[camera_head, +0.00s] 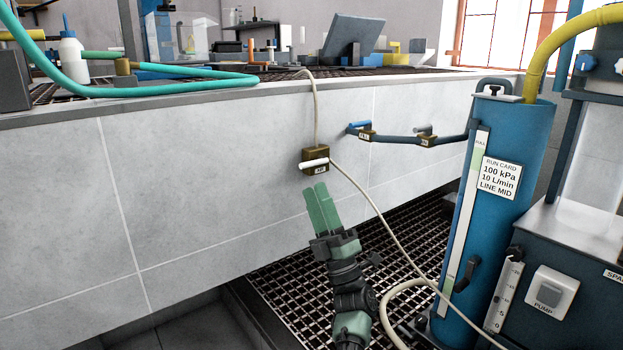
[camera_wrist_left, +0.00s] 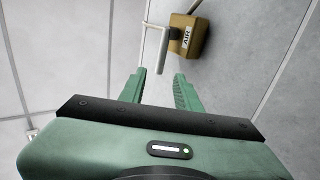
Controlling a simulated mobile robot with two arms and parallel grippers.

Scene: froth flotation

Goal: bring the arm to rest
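My left gripper (camera_head: 319,188) reaches up from the bottom of the head view, in front of the grey tiled bench front. Its green fingers point at the brass air valve (camera_head: 315,153), just below it. In the left wrist view the two fingers (camera_wrist_left: 160,74) stand apart with nothing between them. The valve's white lever (camera_wrist_left: 163,48) lies just beyond the fingertips, and the valve body with its AIR label (camera_wrist_left: 188,38) is to the upper right. The fingers appear clear of the lever. My right gripper is not in view.
A cream hose (camera_head: 375,205) runs from the valve across to the right. A blue column (camera_head: 500,180) with a run card and a pump box (camera_head: 553,292) stand at the right. Two more valves (camera_head: 366,132) sit on a dark pipe. Dark grating (camera_head: 290,300) lies below.

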